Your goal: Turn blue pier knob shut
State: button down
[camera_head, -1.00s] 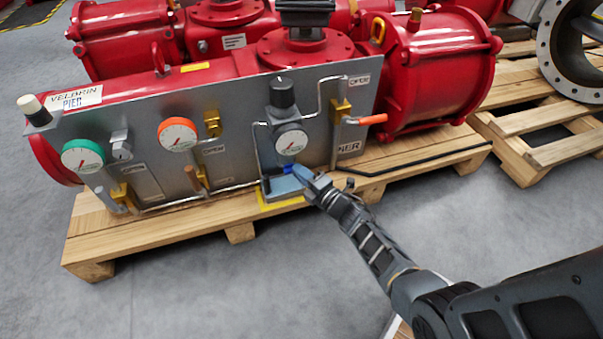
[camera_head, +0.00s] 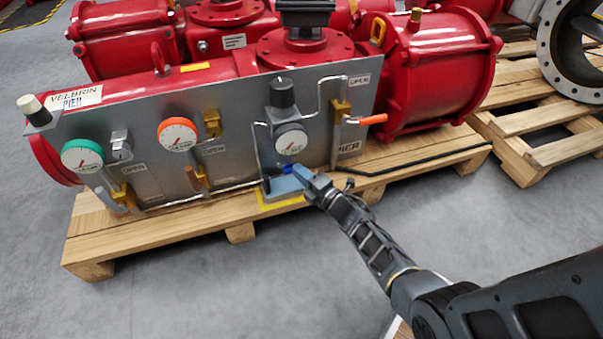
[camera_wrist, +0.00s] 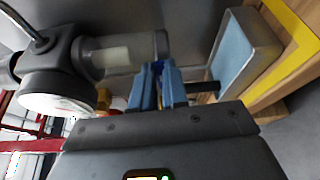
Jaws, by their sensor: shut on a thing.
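The blue knob (camera_head: 288,169) sits low on the grey panel, just under the white gauge (camera_head: 290,142), and is mostly hidden by my gripper. My gripper (camera_head: 297,171) reaches in from the lower right and its fingers are closed around the knob. In the wrist view, the blue fingers (camera_wrist: 159,88) are nearly together, with a small dark-blue bit of the knob (camera_wrist: 157,66) showing between their tips. The regulator body with a clear bowl (camera_wrist: 130,52) stands beside the fingertips. The knob's turn angle cannot be read.
A grey-blue tray (camera_head: 284,187) lies right below the knob on a yellow-marked patch of the wooden pallet (camera_head: 180,226). A steel pipe (camera_head: 257,150) runs close on the left. An orange-handled valve (camera_head: 372,120) sticks out at right. The grey floor in front is clear.

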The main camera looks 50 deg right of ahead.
jog(key=shift+s+f, duration=0.2)
jog(key=shift+f, duration=0.15)
jog(key=c, duration=1.5)
grip_release()
jog(key=o, duration=0.4)
jog(key=shift+w+r, duration=0.15)
jog(key=shift+r, duration=0.1)
jog(key=p+v, duration=0.2)
jog(key=v, duration=0.6)
jog(key=shift+o, duration=0.2)
